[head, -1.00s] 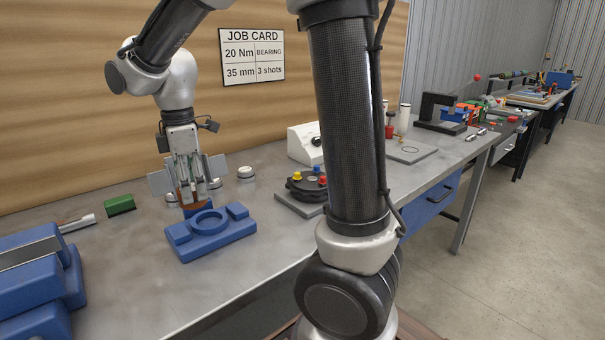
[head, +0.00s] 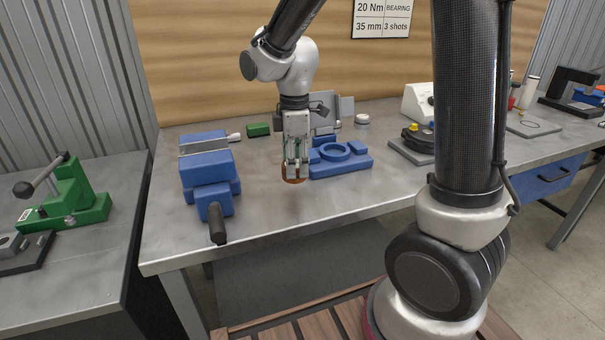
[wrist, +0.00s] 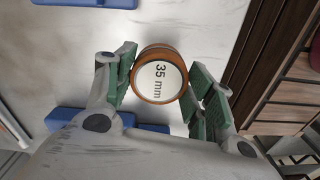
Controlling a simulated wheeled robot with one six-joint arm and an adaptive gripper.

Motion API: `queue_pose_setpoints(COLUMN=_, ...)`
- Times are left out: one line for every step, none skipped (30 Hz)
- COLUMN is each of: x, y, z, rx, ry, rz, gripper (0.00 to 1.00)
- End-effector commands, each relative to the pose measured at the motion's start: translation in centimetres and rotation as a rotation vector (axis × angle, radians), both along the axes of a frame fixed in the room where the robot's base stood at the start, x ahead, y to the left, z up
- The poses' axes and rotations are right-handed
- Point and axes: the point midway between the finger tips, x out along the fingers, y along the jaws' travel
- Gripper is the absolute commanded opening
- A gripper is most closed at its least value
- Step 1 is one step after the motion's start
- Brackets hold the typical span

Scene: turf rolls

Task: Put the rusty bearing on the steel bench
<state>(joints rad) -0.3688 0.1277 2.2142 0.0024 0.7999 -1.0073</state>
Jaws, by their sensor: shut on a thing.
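The rusty bearing (head: 293,179) is a short brown-orange cylinder. In the wrist view the bearing (wrist: 160,77) shows a white top face marked "35 mm". My gripper (head: 295,166) is shut on it, with green finger pads (wrist: 162,92) on either side. The bearing is low over the steel bench (head: 262,205), left of the blue fixture with a round recess (head: 355,165). I cannot tell whether its underside touches the bench top.
A blue vise (head: 208,170) with a dark handle stands on the bench to the left. A green block (head: 258,130) and a white round piece (head: 362,119) lie behind. A green press (head: 70,200) stands on another bench at far left. The front of the bench is clear.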

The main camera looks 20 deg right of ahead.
Motion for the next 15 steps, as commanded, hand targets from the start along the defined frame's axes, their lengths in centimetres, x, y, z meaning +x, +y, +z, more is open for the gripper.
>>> queue_pose_setpoints(x=0.0, y=0.0, z=-0.5, rx=-0.001, ry=0.001, rz=0.0, gripper=0.2)
queue_pose_setpoints(x=0.0, y=0.0, z=-0.7, rx=0.0, ry=0.0, rz=0.0, gripper=0.2)
queue_pose_setpoints(x=0.0, y=0.0, z=-1.2, rx=-0.001, ry=0.001, rz=0.0, gripper=0.2)
queue_pose_setpoints(x=0.0, y=0.0, z=-1.6, rx=-0.001, ry=0.002, rz=0.0, gripper=0.2)
queue_pose_setpoints(x=0.0, y=0.0, z=-2.0, rx=-0.001, ry=0.002, rz=0.0, gripper=0.2)
queue_pose_setpoints(x=-0.1, y=0.0, z=-2.7, rx=-0.001, ry=0.003, rz=0.0, gripper=0.2)
queue_pose_setpoints(x=0.0, y=0.0, z=-3.2, rx=-0.001, ry=0.002, rz=0.0, gripper=0.2)
queue_pose_setpoints(x=-0.1, y=0.0, z=-3.6, rx=-0.001, ry=0.003, rz=0.0, gripper=0.2)
queue_pose_setpoints(x=0.0, y=0.0, z=-4.1, rx=-0.001, ry=0.002, rz=0.0, gripper=0.2)
queue_pose_setpoints(x=0.0, y=0.0, z=-4.3, rx=0.0, ry=0.0, rz=0.0, gripper=0.2)
queue_pose_setpoints(x=0.0, y=0.0, z=-4.5, rx=0.0, ry=0.0, rz=0.0, gripper=0.2)
queue_pose_setpoints(x=0.0, y=0.0, z=-4.6, rx=0.0, ry=-0.001, rz=0.0, gripper=0.2)
queue_pose_setpoints(x=0.0, y=0.0, z=-4.6, rx=0.001, ry=-0.001, rz=0.0, gripper=0.2)
queue_pose_setpoints(x=0.0, y=0.0, z=-4.6, rx=0.001, ry=-0.001, rz=0.0, gripper=0.2)
queue_pose_setpoints(x=0.0, y=0.0, z=-4.6, rx=0.001, ry=-0.002, rz=0.0, gripper=0.2)
